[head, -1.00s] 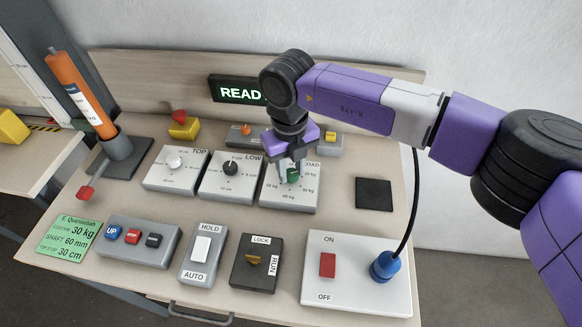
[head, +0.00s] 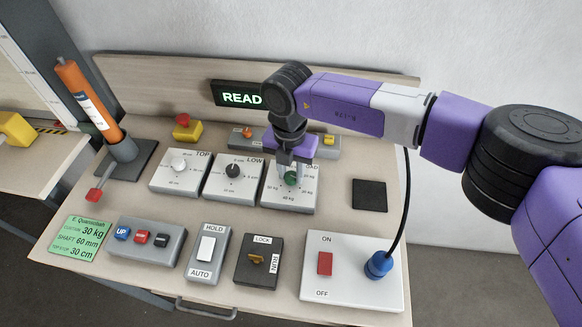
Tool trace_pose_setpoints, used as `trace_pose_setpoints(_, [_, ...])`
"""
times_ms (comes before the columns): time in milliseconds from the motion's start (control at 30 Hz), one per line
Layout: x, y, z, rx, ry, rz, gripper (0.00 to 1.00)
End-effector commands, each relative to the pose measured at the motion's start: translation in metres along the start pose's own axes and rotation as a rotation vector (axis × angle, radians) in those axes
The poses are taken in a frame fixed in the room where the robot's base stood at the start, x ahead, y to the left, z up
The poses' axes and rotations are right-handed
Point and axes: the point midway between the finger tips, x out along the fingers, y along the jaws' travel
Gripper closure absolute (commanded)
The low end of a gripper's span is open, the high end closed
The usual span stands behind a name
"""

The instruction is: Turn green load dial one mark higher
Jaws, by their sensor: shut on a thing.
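The green load dial (head: 291,179) sits on a light grey plate (head: 289,204) with kg marks around it, at the right end of a row of three dial plates. My gripper (head: 291,170) points down over this plate and is shut on the green dial. The fingers and wrist hide part of the dial and the upper part of its scale. I cannot tell which mark the dial points to.
The TOP dial (head: 179,164) and the LOW dial (head: 233,171) stand left of the load dial. A black pad (head: 369,194) lies to the right. A red ON/OFF switch (head: 325,263) and a blue plug (head: 378,264) are in front. A lit display (head: 238,94) stands behind.

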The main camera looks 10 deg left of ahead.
Motion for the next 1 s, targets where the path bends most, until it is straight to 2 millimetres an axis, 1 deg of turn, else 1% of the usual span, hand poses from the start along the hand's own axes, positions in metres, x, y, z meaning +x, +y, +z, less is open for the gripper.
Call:
trace_pose_setpoints(33, [-0.0037, 0.0005, 0.0013, 0.027, -0.003, 0.002, 1.00])
trace_pose_setpoints(300, [-0.0027, 0.0001, 0.0019, 0.136, -0.001, 0.002, 1.00])
trace_pose_setpoints(500, [-0.0023, 0.0002, 0.0022, 0.165, -0.001, 0.003, 1.00])
trace_pose_setpoints(867, [-0.0023, 0.0002, 0.0025, 0.168, -0.002, 0.003, 1.00])
trace_pose_setpoints(900, [-0.0023, 0.0002, 0.0026, 0.168, -0.002, 0.003, 0.68])
trace_pose_setpoints(967, [-0.0022, 0.0002, 0.0024, 0.168, -0.001, 0.003, 0.56])
trace_pose_setpoints(1000, [-0.0020, 0.0002, 0.0022, 0.168, -0.001, 0.003, 0.48])
